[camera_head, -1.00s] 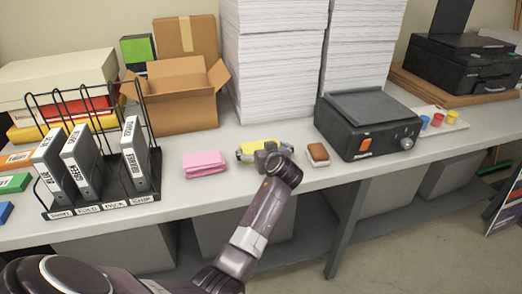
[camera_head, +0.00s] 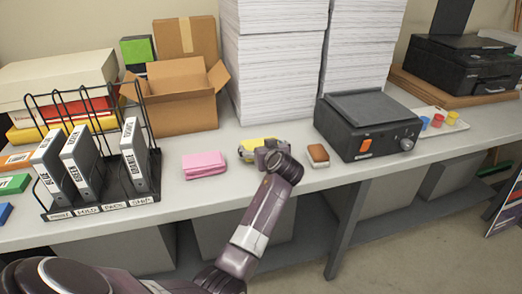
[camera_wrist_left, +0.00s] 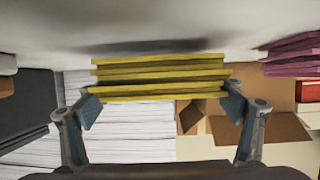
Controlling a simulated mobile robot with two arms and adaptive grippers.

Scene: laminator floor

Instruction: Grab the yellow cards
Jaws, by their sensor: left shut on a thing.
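The yellow cards (camera_head: 259,144) are a small stack on the grey table, between the pink stack and the brown-topped block. They also show in the left wrist view (camera_wrist_left: 160,78) as several layers lying between the two fingers. My left gripper (camera_head: 264,153) is shut on the yellow cards, with a finger at each end of the stack in the wrist view (camera_wrist_left: 158,108). The gripper hides part of the cards in the head view. Whether the cards touch the table is hard to tell. My right gripper is not in view.
A pink stack (camera_head: 204,165) lies to the left and a brown-topped block (camera_head: 318,155) to the right. A black laminator (camera_head: 365,125) stands further right. A wire rack with binders (camera_head: 140,155) stands at left. An open cardboard box (camera_head: 180,100) and tall paper stacks (camera_head: 275,60) stand behind.

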